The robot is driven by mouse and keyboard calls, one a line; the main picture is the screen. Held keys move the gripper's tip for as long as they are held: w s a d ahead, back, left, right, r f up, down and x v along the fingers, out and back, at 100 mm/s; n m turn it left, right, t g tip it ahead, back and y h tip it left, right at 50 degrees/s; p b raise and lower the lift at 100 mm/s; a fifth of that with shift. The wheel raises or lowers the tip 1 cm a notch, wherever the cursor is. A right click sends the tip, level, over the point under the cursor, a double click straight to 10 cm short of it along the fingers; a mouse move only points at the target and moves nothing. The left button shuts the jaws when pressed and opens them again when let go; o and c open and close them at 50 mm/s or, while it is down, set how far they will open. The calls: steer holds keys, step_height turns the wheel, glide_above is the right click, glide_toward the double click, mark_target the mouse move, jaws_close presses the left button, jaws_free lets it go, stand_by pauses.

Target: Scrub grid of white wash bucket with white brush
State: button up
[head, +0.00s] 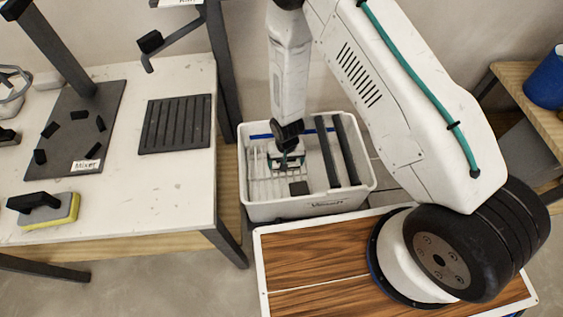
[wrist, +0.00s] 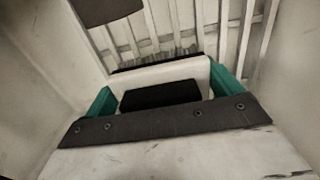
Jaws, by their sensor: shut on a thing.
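The white wash bucket (head: 275,210) stands between the left table and the wooden surface at the front. Its white slatted grid (head: 262,181) lies inside on the left half; the slats also show at the top of the wrist view (wrist: 182,25). My gripper (head: 287,160) reaches down into the bucket over the grid. Its teal fingers in the wrist view (wrist: 162,92) are shut on the white brush (wrist: 197,72), which has a black patch on the side facing the camera. The brush is mostly hidden in the head view. I cannot tell whether its bristles touch the grid.
Dark rollers (head: 347,150) span the bucket's right half. The bucket walls stand close around my gripper. The left table (head: 150,195) holds a yellow-edged sponge float (head: 44,208), a mixer stand (head: 75,130) and a dark ribbed mat (head: 175,124). A blue bucket (head: 546,80) stands far right.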

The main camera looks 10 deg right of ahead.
mark_target(263, 169)
steer(key=shift+a+f, duration=0.15)
steer(key=shift+a, duration=3.9)
steer(key=shift+w, duration=0.1)
step_height(263, 169, up, 8)
